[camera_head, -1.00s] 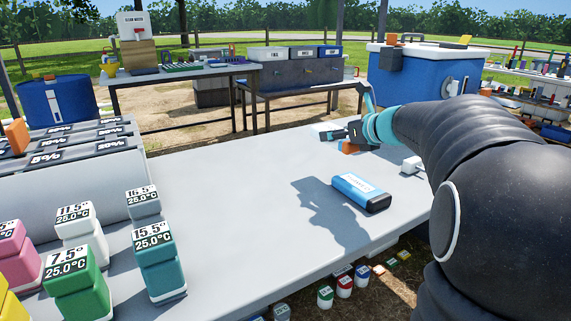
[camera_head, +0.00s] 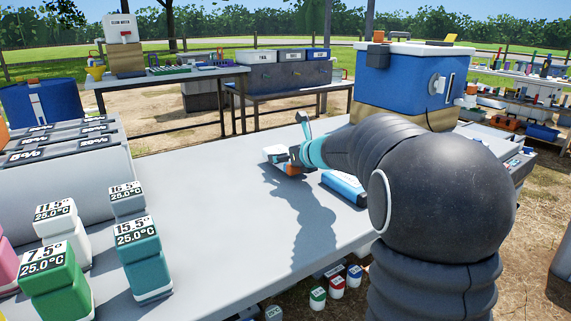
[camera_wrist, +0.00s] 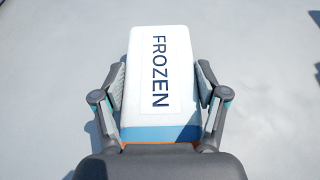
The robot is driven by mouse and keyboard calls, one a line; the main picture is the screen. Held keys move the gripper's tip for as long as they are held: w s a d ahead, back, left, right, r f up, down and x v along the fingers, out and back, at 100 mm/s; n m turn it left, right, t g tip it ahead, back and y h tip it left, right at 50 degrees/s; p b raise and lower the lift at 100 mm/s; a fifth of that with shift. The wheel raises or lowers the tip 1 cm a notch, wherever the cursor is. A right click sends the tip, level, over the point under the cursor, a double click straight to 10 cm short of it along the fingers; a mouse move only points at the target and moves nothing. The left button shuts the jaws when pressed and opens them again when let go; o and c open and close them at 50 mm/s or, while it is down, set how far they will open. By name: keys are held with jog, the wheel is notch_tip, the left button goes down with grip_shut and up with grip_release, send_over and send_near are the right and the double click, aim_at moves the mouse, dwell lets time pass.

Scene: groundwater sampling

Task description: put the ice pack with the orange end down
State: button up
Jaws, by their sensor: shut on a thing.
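The ice pack with the orange end is white with a blue band and the word FROZEN in the wrist view (camera_wrist: 160,75). Its thin orange edge (camera_wrist: 160,145) lies toward my palm. My gripper (camera_wrist: 160,97) is shut on its two long sides. In the head view my gripper (camera_head: 290,158) holds the pack (camera_head: 274,152) over the grey table (camera_head: 220,190). Whether the pack touches the table I cannot tell; my arm hides part of it.
A blue pack (camera_head: 345,187) lies on the table just right of my gripper, partly behind my arm. Coloured bottles (camera_head: 143,260) and a grey box with percent labels (camera_head: 70,165) stand at the left. The table's middle is clear.

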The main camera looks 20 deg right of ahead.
jog(key=shift+f, duration=0.6)
jog(key=shift+f, duration=0.15)
jog(key=o, duration=1.4)
